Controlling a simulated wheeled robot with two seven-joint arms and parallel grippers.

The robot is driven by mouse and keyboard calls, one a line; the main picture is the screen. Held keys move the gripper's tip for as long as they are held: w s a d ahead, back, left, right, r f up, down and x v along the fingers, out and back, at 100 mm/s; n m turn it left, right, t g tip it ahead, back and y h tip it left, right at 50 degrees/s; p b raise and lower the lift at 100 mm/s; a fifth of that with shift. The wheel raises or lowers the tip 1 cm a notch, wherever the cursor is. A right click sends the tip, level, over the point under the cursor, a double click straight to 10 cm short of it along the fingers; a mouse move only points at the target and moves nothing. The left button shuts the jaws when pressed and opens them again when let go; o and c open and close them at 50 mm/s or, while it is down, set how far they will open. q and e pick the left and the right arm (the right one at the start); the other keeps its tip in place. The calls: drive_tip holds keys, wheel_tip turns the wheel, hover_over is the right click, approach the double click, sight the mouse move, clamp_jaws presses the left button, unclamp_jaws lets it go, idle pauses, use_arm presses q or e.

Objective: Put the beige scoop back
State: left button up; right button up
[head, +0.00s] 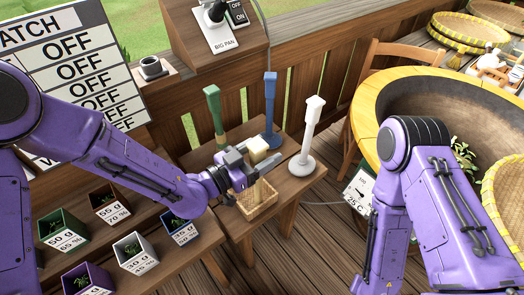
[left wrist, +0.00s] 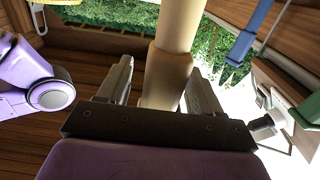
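The beige scoop shows in the head view as a pale square head (head: 257,148) just beyond my left gripper (head: 241,172). A tan length shows below the gripper, over or in a small wicker basket (head: 263,209); whether it reaches the bottom is hidden. In the left wrist view the beige shaft (left wrist: 178,28) rises between the two fingers. A narrow gap shows at its left side, while the right finger overlaps its edge. I cannot tell whether the fingers press on it. My right arm shows, but its gripper is outside the frame.
Green (head: 214,115), blue (head: 269,108) and white (head: 309,135) scoops stand upright on the small table behind the basket. Several labelled boxes stand at the lower left, including a blue one (head: 181,230). A large round pan (head: 450,105) and a chair (head: 395,62) are at the right.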

sight(253, 161)
use_arm(q)
drive_tip(key=shift+s+r+p, duration=0.1)
drive_tip(key=shift+r+p, duration=0.15)
drive_tip(key=shift+p, duration=0.25)
drive_tip(key=s+a+b, duration=0.1)
drive_tip(key=s+a+f+b, duration=0.1)
drive_tip(key=b, duration=0.1)
drive_tip(key=shift+a+f, duration=0.15)
drive_tip(key=shift+a, duration=0.2)
drive_tip(key=v, duration=0.3)
drive_tip(key=shift+s+r+b, duration=0.2)
drive_tip(key=shift+s+b, duration=0.1)
drive_tip(key=shift+b, duration=0.05)
drive_tip(key=shift+s+a, duration=0.3)
drive_tip(key=shift+r, duration=0.15)
